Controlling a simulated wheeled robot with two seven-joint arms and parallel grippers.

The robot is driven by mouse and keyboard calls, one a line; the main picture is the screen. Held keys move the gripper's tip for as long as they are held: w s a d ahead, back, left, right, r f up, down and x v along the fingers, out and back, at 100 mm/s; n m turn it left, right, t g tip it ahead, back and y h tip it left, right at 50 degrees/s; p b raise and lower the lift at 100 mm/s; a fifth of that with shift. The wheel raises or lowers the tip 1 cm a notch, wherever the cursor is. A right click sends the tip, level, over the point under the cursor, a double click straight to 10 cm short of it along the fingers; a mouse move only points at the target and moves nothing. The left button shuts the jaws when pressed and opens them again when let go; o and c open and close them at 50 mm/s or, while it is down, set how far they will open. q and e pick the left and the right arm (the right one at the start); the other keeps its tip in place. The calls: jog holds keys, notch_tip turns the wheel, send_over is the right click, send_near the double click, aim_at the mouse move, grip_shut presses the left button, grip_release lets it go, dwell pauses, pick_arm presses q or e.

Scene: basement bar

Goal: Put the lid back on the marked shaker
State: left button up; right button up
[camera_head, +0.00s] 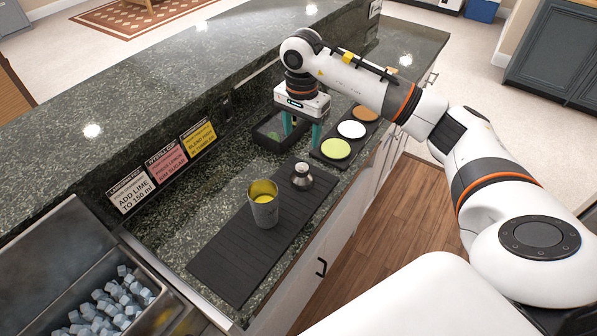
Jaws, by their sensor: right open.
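An open metal shaker cup (264,209) with a yellowish inside stands upright on a dark bar mat (229,258). A small silver lid (302,177) rests on the same mat, just behind and to the right of the cup, apart from it. My right gripper (301,138) points down with its teal fingers apart, beyond the lid and over the edge of a dark tray (262,137). Nothing shows between the fingers. No mark on the shaker can be made out. My left gripper is not in view.
A rimmer tray with green (335,149), white (352,129) and brown (366,113) discs lies right of my gripper. An ice bin (112,302) is at lower left. Recipe cards (131,189) stand along the raised granite ledge (150,90). The mat's near end is clear.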

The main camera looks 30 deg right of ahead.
jog(key=p, duration=0.2)
send_over(301, 166)
notch_tip(301, 166, down, 6)
jog(key=shift+r, duration=0.25)
jog(key=shift+f, duration=0.4)
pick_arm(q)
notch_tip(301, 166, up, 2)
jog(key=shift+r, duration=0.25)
pick_arm(e)
jog(key=shift+f, duration=0.3)
